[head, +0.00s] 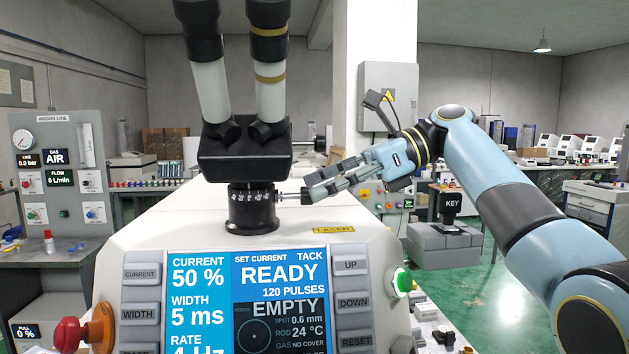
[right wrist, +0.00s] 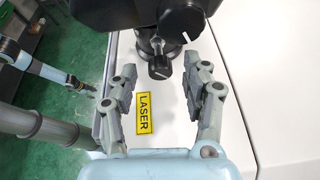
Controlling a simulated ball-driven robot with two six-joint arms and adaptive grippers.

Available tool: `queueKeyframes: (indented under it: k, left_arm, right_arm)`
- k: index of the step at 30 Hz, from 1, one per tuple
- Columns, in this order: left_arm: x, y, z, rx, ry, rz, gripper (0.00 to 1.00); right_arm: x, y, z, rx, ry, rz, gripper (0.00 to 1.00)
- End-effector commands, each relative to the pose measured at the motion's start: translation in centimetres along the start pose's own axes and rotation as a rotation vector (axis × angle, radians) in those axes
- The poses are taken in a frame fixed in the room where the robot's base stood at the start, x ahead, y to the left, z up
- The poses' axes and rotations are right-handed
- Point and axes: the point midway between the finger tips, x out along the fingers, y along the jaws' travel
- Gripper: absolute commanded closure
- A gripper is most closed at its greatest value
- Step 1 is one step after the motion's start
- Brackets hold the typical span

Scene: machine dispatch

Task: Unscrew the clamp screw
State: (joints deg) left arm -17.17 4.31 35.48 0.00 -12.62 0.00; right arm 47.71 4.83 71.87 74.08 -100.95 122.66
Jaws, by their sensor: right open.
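The clamp screw (head: 289,196) sticks out to the right from the black graduated collar (head: 252,210) under the microscope head. In the right wrist view its dark knob (right wrist: 160,68) lies just beyond the fingertips, about midway between them. My right gripper (head: 311,188) is open at the screw's outer end, with its fingers pointing left. In the right wrist view the open right gripper (right wrist: 168,88) has one finger on each side of the knob line, not closed on it. What seems to be my left arm shows in the right wrist view, its gripper (right wrist: 88,89) small and unclear.
The black microscope head (head: 246,163) with its eyepieces stands above the collar. A larger side knob (right wrist: 172,22) sits above the screw. The white machine top with the yellow LASER label (head: 334,229) lies below. The control panel (head: 250,300) reads READY and EMPTY.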

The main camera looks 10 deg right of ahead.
Motion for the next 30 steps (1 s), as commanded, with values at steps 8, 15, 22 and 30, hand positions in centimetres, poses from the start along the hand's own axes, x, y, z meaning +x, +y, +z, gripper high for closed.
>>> queueKeyframes:
  k: [8, 15, 22, 30]
  left_arm:
    - [-0.5, -0.7, -0.1, 0.003, 0.0, -0.008, 0.6]
    - [-0.5, -0.6, -0.1, 0.003, 0.001, -0.006, 0.6]
    - [-0.5, -0.3, -0.1, 0.002, 0.001, -0.003, 0.6]
    - [-0.5, -0.3, -0.1, 0.001, 0.001, -0.003, 0.6]
  right_arm:
    - [1.6, 0.0, 0.0, -0.001, 0.001, -0.001, 0.52]
    - [1.6, 0.0, -0.1, -0.001, 0.001, -0.001, 0.6]
    - [1.5, 0.0, 0.0, -0.001, 0.0, -0.001, 0.9]
    - [1.5, 0.0, 0.0, -0.006, 0.0, -0.004, 1.0]
